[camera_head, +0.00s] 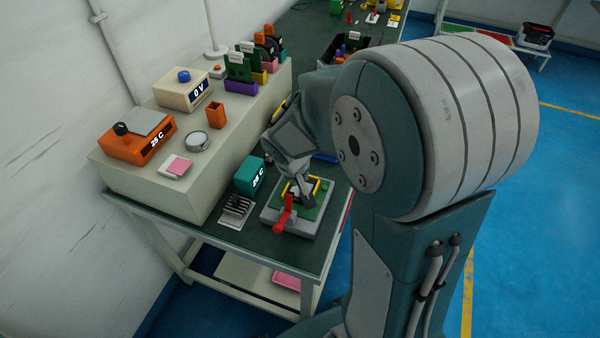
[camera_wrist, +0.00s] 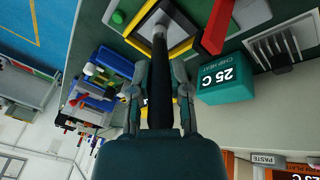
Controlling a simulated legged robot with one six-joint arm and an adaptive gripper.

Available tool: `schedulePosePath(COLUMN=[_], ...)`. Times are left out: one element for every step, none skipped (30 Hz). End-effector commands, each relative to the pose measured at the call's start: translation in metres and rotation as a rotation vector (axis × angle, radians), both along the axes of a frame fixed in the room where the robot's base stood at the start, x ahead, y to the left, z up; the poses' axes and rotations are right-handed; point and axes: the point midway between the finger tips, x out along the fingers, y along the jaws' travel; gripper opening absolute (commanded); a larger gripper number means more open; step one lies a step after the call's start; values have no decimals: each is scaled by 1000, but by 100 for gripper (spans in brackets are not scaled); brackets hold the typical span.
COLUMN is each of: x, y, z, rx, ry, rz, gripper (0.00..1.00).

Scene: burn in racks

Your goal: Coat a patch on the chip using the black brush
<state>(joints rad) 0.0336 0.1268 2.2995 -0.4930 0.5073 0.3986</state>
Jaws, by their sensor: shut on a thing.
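My gripper (camera_wrist: 159,88) is shut on the black brush (camera_wrist: 160,52), which shows as a dark shaft between the two fingers in the wrist view. The brush's far end reaches over a light grey chip (camera_wrist: 177,17) inside a yellow and black frame (camera_wrist: 187,44); whether the tip touches the chip I cannot tell. In the head view my gripper (camera_head: 306,193) is low over the grey fixture (camera_head: 272,218) with its green board and red lever (camera_head: 285,213). My arm and gripper partly hide the chip there. No coated patch can be made out.
A teal "CHIP HEAT" block (camera_wrist: 226,88) reading 25 C stands close beside the fixture. A slotted metal holder (camera_head: 236,210) lies left of it. A raised beige shelf (camera_head: 165,197) with instruments stands behind. The bench's front edge is close to the fixture.

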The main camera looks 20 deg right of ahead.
Motion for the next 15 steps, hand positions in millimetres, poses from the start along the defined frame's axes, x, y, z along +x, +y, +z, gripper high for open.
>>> schedulePosePath(x=[-2, -4, -6, -8, -9, -11, -13, -15, -17, -19, -20, -22, -23, -23, -24], y=[3, 4, 7, 8, 10, 12, 14, 16, 18, 19, 20, 21, 22, 22, 22], z=[0, 0, 0, 0, 0, 0, 0, -1, -1, -1, -1, -1, -1, 0, 0], rx=[0, -1, -1, -1, -1, -1, 0, 0, 0, 0, 1, 1, 1, 1, 0], ry=[0, 0, 0, 0, -1, 0, 0, 1, 1, 0, 1, 1, 2, 3, 4], rz=[2, 2, 3, 3, 3, 2, 2, 3, 3, 2, 2, 2, 2, 0, 0], gripper=[0, 0, 0, 0, 0, 0, 0, 0, 0, 0, 0, 0, 0, 0, 0])
